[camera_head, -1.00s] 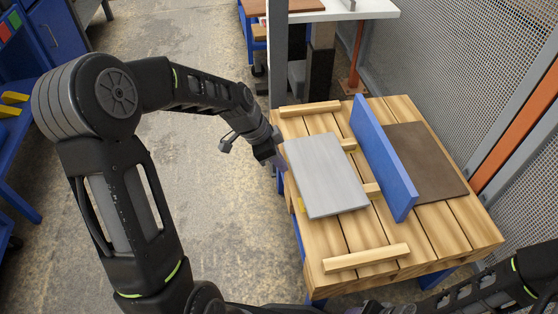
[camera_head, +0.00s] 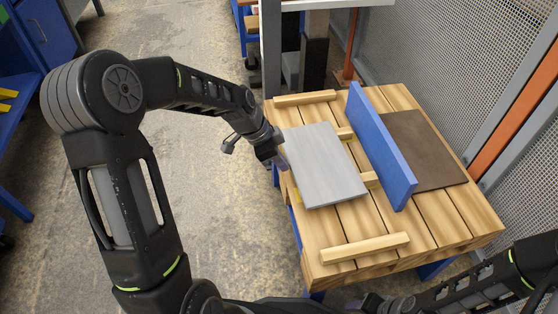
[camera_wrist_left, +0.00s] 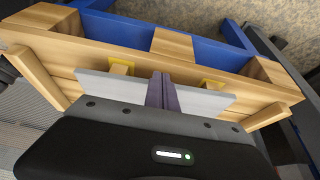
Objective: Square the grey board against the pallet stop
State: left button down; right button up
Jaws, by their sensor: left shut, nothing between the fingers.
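A gap with bare slats shows between the board and the stop. My left gripper (camera_head: 281,163) is shut and empty beside the board's left edge. In the left wrist view its closed fingers (camera_wrist_left: 160,92) overlap the middle of the board's thin edge (camera_wrist_left: 205,100); touching or just short of it, I cannot tell. My right gripper (camera_head: 364,303) is partly visible at the bottom, and its jaws are unclear.
A brown panel (camera_head: 425,150) lies right of the stop. Wooden battens cross the pallet at the back (camera_head: 305,99) and front (camera_head: 365,248). A grey post (camera_head: 270,60) stands behind the pallet, and a mesh fence (camera_head: 440,70) runs along the right.

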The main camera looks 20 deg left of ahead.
aim_at(303, 163)
pick_arm(q)
jog(key=shift+w+d, duration=0.75)
jog(key=shift+d, duration=0.3)
jog(key=shift+w+d, duration=0.8)
jog(key=shift+d, duration=0.2)
jog(key=shift+w+d, duration=0.75)
jog(key=shift+d, duration=0.3)
jog(key=shift+r, duration=0.1)
jog(key=shift+a, duration=0.1)
jog(key=shift+s+a, duration=0.7)
jog(key=shift+a, duration=0.2)
jog(key=shift+r+p, duration=2.35)
jog(key=shift+r, duration=1.15)
